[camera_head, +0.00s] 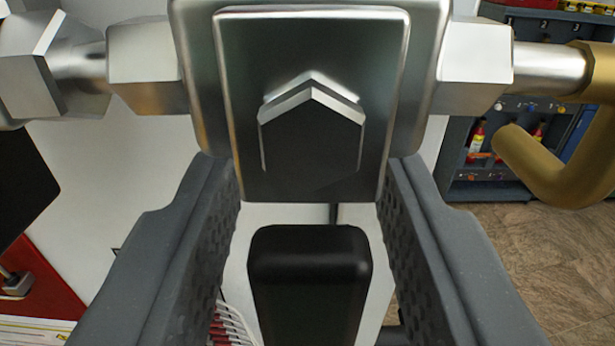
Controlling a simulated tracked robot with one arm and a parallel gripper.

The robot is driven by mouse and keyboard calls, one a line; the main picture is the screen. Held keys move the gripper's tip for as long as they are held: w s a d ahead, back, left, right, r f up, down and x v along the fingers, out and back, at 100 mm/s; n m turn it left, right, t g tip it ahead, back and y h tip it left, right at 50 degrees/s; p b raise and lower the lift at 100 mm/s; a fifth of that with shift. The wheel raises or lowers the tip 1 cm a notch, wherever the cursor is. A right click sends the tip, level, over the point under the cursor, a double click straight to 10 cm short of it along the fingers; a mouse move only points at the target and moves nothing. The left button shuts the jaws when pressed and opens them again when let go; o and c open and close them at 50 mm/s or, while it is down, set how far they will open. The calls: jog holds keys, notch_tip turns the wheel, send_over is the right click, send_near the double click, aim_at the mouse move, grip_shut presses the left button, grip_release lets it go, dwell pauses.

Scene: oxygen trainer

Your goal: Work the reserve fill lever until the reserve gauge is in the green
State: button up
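My gripper (308,185) is open, with its dark grey textured fingers reaching up on both sides. A metal valve block (308,50) with a large hex bolt fills the top middle, just beyond the fingertips. A black rounded bar (310,285) stands between the fingers, with a gap on each side. It may be the grip of the reserve fill lever, but I cannot tell for sure. Its lower end is cut off by the frame. No gauge shows in this view.
Metal fittings run left (140,65) and right (475,65) from the block. A bent brass pipe (570,165) hangs at the right. Behind it are a dark shelf (500,190) with red bottles and a brown floor. A black panel (22,190) is at the left edge.

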grip_shut()
jog(key=n+b, duration=0.1)
jog(key=d+n+b, duration=0.1)
jog(key=shift+f+n+b, duration=0.15)
jog(key=shift+n+b, duration=0.15)
jog(key=shift+b, duration=0.1)
jog(key=shift+d+r+n+b, duration=0.2)
jog(key=shift+n+b, duration=0.2)
jog(key=shift+n, duration=0.35)
jog(key=shift+d+r+n+b, duration=0.1)
jog(key=shift+d+n+b, duration=0.1)
jog(key=shift+n+b, duration=0.4)
jog(key=shift+d+r+n+b, duration=0.1)
jog(key=shift+d+n+b, duration=0.15)
jog(key=shift+n, duration=0.6)
grip_release()
